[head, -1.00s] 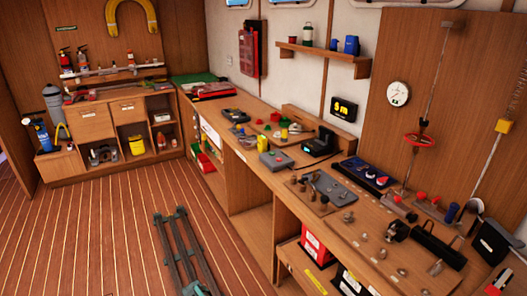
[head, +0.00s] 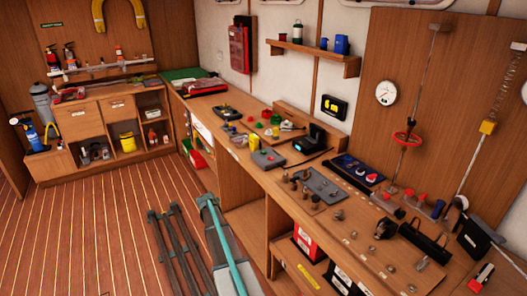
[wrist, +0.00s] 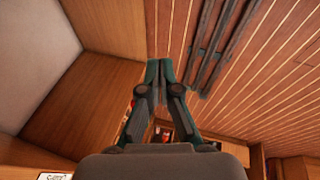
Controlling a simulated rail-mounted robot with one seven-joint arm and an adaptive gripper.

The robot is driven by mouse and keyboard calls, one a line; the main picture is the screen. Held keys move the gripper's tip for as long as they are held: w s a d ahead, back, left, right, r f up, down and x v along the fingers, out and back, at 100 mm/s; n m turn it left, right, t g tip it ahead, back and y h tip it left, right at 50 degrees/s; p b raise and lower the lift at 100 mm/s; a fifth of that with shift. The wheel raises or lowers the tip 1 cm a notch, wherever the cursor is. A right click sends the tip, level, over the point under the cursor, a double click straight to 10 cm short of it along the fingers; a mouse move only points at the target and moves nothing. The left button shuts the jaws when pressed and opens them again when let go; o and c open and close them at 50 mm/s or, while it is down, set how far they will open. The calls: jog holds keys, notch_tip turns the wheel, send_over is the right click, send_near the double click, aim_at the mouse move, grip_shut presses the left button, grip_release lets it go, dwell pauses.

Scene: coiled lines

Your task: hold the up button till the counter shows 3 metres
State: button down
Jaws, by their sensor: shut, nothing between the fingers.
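A counter (head: 333,107) with yellow characters on a black face hangs on the wall above the bench; its reading is too small to be sure of. A grey box (head: 268,158) with small coloured buttons lies on the bench below and left of it. I cannot tell which control is the up button. My gripper (wrist: 160,66) is shut and empty in the wrist view, over the floor beside wooden cabinets. It touches no control. My arm shows at the bottom centre of the head view, below the bench front.
The long wooden bench (head: 240,178) carries several small items: a black device (head: 312,141) with a lit screen, a grey plate with knobs (head: 323,183) and a blue panel (head: 356,170). Dark rails (head: 172,250) run along the floor. The plank floor (head: 90,225) at left is clear.

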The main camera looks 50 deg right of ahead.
jog(key=w+d+r+m+t+h+p, duration=0.1)
jog(key=w+d+r+h+p, duration=0.15)
jog(key=d+r, duration=1.55)
notch_tip(320, 180, up, 17)
jog(key=h+p, duration=0.2)
send_over(263, 152)
jog(key=shift+s+a+r+m, duration=0.1)
jog(key=shift+m, duration=0.3)
jog(key=shift+b, duration=0.3)
notch_tip(263, 152, down, 8)
jog(key=shift+r+b, duration=0.25)
jog(key=shift+b, duration=0.9)
jog(key=shift+f+b, duration=0.35)
jog(key=shift+f, duration=0.35)
jog(key=shift+f, duration=0.15)
jog(key=shift+f+b, duration=0.3)
jog(key=shift+b, duration=0.05)
jog(key=shift+f+b, duration=0.35)
jog(key=shift+f, duration=0.1)
dwell(0.6)
